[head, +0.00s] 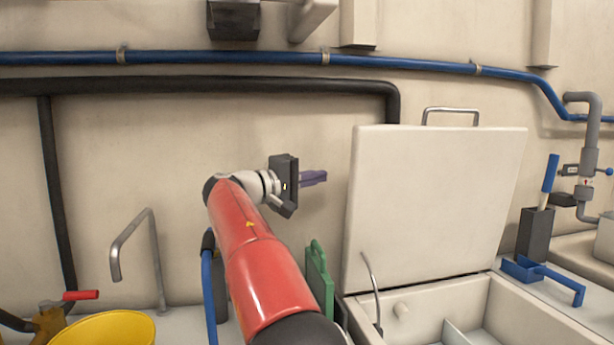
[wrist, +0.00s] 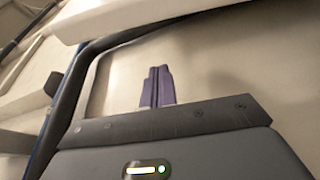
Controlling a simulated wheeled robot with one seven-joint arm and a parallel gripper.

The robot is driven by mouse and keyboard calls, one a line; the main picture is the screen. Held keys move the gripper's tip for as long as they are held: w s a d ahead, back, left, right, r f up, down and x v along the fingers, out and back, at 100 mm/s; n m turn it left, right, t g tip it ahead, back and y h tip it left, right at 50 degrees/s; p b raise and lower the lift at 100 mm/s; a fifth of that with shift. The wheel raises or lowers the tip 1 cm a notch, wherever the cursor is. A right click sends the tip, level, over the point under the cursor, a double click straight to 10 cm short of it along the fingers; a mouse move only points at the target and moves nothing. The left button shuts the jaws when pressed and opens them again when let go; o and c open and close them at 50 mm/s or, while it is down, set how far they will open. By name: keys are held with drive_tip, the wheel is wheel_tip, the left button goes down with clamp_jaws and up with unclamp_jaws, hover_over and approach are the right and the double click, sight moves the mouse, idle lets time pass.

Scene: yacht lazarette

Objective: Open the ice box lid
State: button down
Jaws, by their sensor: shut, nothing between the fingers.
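The ice box lid (head: 435,205) is a cream panel standing up at the back of the ice box (head: 440,310), open and leaning slightly back. A metal handle (head: 450,110) sits on its top edge. The box's inside shows below, with a pale divider and a small round fitting. My gripper (head: 322,177) is to the left of the raised lid, apart from the handle, its purple fingers pointing right. In the wrist view my gripper's fingers (wrist: 157,87) are together with nothing between them.
A green board (head: 319,280) stands left of the box. A faucet (head: 133,250) and yellow bucket (head: 105,329) are at the left. Blue and black pipes cross the wall.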

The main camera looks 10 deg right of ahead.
drive_tip(key=x, duration=0.6)
drive_tip(key=shift+p, duration=0.3)
drive_tip(key=shift+s+a+f+b, duration=0.15)
drive_tip(key=shift+s+b, duration=0.2)
drive_tip(key=shift+s, duration=0.7)
drive_tip(key=shift+s+a+f+b, duration=0.15)
drive_tip(key=shift+s+b, duration=0.2)
drive_tip(key=shift+s, duration=0.65)
drive_tip(key=s+m+b, duration=0.1)
drive_tip(key=s+b, duration=0.1)
drive_tip(key=b, duration=0.1)
drive_tip(key=s+f+m+b, duration=0.1)
drive_tip(key=s+b, duration=0.1)
drive_tip(key=b, duration=0.2)
drive_tip(key=s+m+b, duration=0.1)
drive_tip(key=s+b, duration=0.2)
drive_tip(key=shift+d+f+h+b, duration=0.15)
drive_tip(key=shift+f+h+b, duration=0.2)
drive_tip(key=shift+h, duration=0.05)
drive_tip(key=shift+s+b, duration=0.55)
drive_tip(key=shift+b, duration=0.1)
drive_tip(key=shift+s+r+m, duration=0.15)
drive_tip(key=shift+r+m, duration=0.05)
drive_tip(key=shift+m, duration=0.1)
